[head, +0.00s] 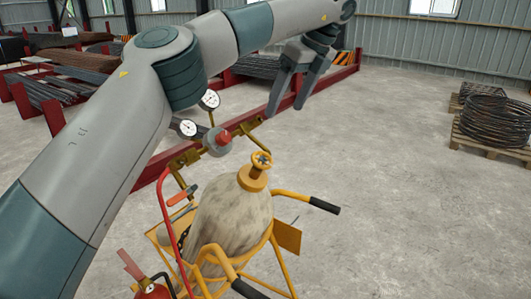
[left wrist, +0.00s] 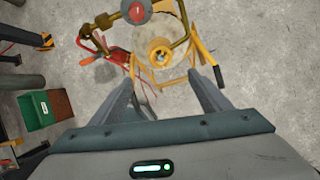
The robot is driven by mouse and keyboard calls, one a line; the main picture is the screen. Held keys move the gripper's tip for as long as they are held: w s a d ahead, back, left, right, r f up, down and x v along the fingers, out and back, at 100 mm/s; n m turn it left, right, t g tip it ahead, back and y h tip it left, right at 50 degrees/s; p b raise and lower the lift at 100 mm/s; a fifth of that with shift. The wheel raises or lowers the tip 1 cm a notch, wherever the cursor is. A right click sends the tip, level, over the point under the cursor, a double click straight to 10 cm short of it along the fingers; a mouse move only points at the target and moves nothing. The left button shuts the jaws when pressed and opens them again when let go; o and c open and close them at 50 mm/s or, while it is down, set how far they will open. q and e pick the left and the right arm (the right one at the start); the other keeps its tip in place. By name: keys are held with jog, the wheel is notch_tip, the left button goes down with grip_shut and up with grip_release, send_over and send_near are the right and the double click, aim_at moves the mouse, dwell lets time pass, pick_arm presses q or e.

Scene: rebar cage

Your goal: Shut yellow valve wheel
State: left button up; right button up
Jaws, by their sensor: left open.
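The yellow valve wheel (head: 262,160) sits on top of a worn beige gas cylinder (head: 230,215), which stands upright in a yellow cart (head: 286,236). In the left wrist view the yellow valve wheel (left wrist: 160,52) lies ahead of the fingers, near the line between them. My left gripper (head: 285,110) is open and empty, above and apart from the wheel in the head view. Its two fingers also show spread in the left wrist view (left wrist: 161,80). My right gripper is not in view.
A regulator with a red knob (head: 223,138) and two gauges (head: 209,100) stands close beside the valve. Cart handles (head: 322,205) stick out. A fire extinguisher (head: 152,290) is at bottom left. Rebar racks (head: 60,90) stand behind, coiled wire (head: 495,118) at right. Floor right of the cart is clear.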

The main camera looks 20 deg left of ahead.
aim_at(262, 158)
pick_arm(q)
jog(key=shift+f, duration=0.1)
jog(key=p+x, duration=0.7)
jog(key=x, duration=0.9)
jog(key=shift+p, duration=0.4)
jog(key=shift+w+a+f, duration=0.15)
jog(key=shift+a+f, duration=0.05)
jog(key=shift+f, duration=0.45)
jog(key=c, duration=1.1)
